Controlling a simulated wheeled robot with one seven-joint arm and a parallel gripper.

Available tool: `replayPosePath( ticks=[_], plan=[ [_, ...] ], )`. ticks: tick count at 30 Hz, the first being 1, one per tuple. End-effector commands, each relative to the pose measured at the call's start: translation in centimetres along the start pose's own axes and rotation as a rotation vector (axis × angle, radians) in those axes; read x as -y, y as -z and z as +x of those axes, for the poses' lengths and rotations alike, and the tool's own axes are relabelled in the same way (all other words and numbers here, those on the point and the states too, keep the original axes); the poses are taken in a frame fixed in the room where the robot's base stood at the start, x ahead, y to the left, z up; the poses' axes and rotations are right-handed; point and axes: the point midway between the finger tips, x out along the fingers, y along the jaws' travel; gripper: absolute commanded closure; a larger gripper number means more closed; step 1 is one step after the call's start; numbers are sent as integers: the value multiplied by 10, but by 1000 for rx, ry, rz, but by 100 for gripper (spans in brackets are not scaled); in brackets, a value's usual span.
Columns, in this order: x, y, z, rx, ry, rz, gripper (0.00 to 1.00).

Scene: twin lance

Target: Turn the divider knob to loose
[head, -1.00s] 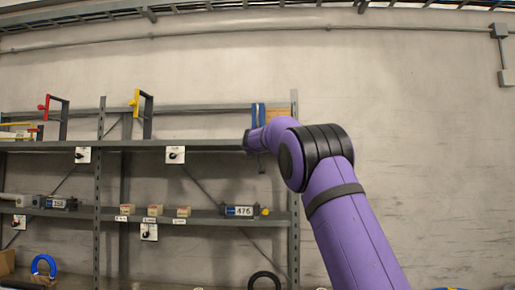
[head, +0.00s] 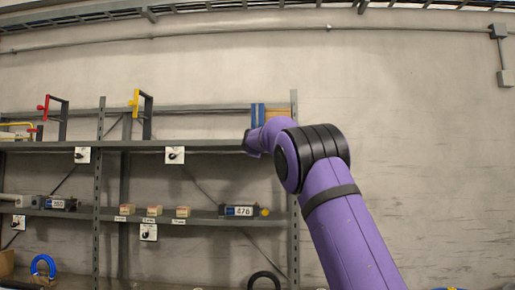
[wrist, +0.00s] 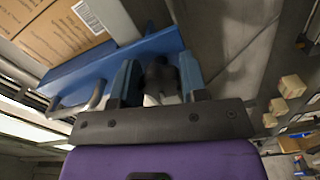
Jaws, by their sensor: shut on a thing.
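The divider (wrist: 70,78) is a long blue piece beside a cardboard box in the wrist view. In the head view the blue divider (head: 257,115) stands upright at the right end of the upper shelf. The dark knob (wrist: 160,78) sits between the two blue-grey fingers of my gripper (wrist: 158,66), with a white part below it. My gripper is shut on the knob. No mark for loose or tight is readable, so the knob's setting cannot be told. In the head view my arm hides the knob and the fingers.
A cardboard box (wrist: 60,38) with a label lies close along the divider. The shelf rack (head: 200,144) holds red and yellow handled frames above. Small tan blocks (head: 154,211) and numbered units (head: 240,211) sit on the lower shelf.

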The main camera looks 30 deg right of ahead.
Motion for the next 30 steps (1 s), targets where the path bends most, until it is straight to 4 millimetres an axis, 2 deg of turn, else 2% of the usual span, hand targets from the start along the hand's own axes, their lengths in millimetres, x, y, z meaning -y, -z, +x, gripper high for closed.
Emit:
replayPosePath(
  ticks=[30],
  plan=[
    [0, 0, 0, 1, 2, -964, 83]
  ],
)
